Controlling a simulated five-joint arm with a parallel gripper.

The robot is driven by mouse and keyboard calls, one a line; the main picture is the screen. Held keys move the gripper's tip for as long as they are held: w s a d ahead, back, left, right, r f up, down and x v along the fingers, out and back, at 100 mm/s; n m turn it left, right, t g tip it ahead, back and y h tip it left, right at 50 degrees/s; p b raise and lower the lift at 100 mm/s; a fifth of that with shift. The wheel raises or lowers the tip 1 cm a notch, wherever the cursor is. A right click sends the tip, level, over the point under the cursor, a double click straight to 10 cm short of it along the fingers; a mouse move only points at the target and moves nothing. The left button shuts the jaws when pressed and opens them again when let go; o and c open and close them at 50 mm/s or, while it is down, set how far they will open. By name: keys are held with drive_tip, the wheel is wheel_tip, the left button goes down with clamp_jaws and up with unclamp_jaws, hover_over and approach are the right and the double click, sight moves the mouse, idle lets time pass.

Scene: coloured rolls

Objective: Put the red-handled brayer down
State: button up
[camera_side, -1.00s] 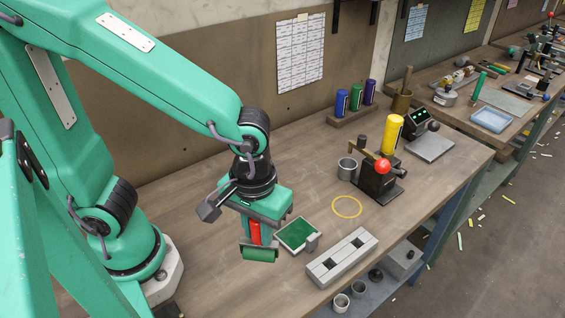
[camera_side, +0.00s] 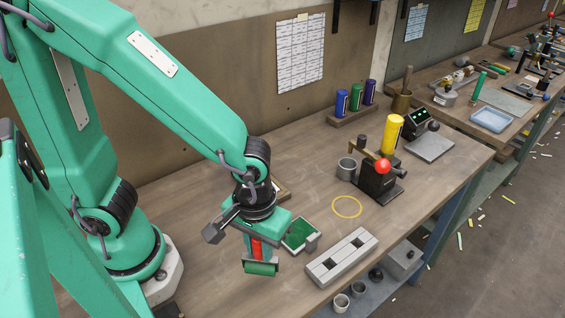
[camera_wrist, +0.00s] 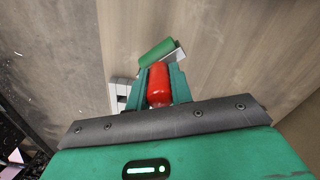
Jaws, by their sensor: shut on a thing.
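The brayer has a red handle (camera_side: 257,249) and a green roller (camera_side: 261,268). My gripper (camera_side: 256,247) is shut on the handle, with the roller hanging below the fingers. In the side view it appears in front of and left of the green inked plate (camera_side: 301,233). I cannot tell whether the roller touches the table. In the wrist view the red handle (camera_wrist: 159,85) lies between my fingers, and the roller (camera_wrist: 156,52) shows beyond them.
A grey slotted block (camera_side: 341,258) lies near the table's front edge. A yellow ring (camera_side: 347,207) marks bare table. Behind it stand a grey cup (camera_side: 347,168) and a black press with a red knob (camera_side: 383,166). A thin-edged item (camera_side: 284,189) is partly hidden behind my wrist.

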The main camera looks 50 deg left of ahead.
sight(260, 256)
drive_tip(key=shift+f, duration=1.65)
drive_tip(key=shift+f, duration=0.1)
drive_tip(key=o, duration=0.9)
drive_tip(key=shift+s+r, duration=0.1)
drive_tip(key=shift+r, duration=6)
